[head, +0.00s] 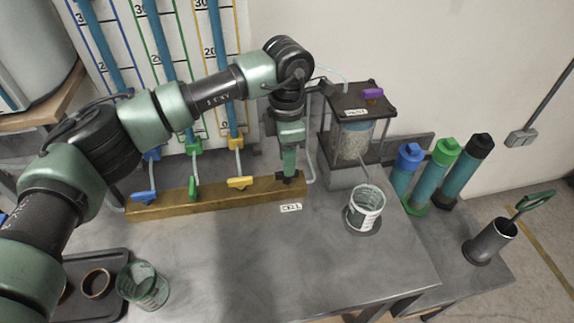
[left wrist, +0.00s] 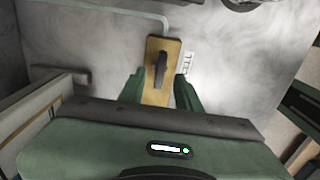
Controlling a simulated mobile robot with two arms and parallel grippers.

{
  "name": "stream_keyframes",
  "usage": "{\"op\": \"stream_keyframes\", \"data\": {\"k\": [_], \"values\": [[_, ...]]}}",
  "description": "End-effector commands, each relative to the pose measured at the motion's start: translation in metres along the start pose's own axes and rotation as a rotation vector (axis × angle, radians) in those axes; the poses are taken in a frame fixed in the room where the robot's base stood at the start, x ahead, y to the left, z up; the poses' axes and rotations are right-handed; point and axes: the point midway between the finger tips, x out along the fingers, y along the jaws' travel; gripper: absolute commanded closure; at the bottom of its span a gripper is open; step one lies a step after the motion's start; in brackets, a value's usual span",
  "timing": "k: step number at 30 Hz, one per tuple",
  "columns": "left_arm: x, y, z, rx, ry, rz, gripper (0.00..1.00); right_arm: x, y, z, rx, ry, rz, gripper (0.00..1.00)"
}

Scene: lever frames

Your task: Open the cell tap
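The cell tap has a black handle (head: 290,179) at the right end of a brass bar (head: 215,203), with a white label (head: 291,207) in front on the bench. In the left wrist view the black handle (left wrist: 161,68) stands on the bar's end (left wrist: 167,45) and lies roughly along the bar. My left gripper (head: 289,165) points down at the tap. In the left wrist view its two green fingers (left wrist: 160,90) are apart, one on each side of the bar and handle; contact is not visible. My right gripper is not in view.
Blue (head: 145,196), green (head: 193,188) and yellow (head: 239,183) taps sit along the bar. A clear cell (head: 352,142) stands behind right, with a cup (head: 365,206) in front. Capped bottles (head: 433,172) stand at right. A tray (head: 117,261) and beaker (head: 143,286) are front left. The middle bench is clear.

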Motion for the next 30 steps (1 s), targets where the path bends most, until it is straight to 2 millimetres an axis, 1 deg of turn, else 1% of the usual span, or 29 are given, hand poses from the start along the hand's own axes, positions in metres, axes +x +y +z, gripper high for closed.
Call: {"op": "stream_keyframes", "data": {"k": [1, 3, 7, 10, 17, 18, 20, 21, 30], "values": [[0.007, -0.001, -0.001, 0.000, 0.002, -0.002, 0.66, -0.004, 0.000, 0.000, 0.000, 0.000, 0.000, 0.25], [0.016, -0.001, 0.000, -0.001, 0.001, -0.003, 0.66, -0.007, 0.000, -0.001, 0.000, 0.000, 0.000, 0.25], [0.028, 0.000, 0.000, 0.000, 0.001, -0.001, 0.66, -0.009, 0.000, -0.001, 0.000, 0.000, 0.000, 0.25], [0.033, 0.000, 0.000, 0.000, 0.000, 0.000, 0.66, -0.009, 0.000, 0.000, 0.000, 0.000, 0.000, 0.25], [0.034, 0.000, 0.000, 0.000, 0.000, 0.001, 0.66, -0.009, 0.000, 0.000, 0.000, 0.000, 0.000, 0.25], [0.033, 0.000, 0.000, 0.000, 0.000, 0.001, 0.78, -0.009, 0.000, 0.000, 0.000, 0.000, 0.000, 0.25], [0.033, 0.000, 0.000, 0.000, 0.000, 0.001, 0.94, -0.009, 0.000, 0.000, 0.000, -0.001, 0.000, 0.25], [0.033, 0.000, 0.000, 0.000, 0.000, 0.001, 1.00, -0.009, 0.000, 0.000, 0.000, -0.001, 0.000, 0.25], [0.034, 0.000, 0.000, -0.012, 0.000, 0.001, 1.00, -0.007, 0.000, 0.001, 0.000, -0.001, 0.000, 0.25]]}}
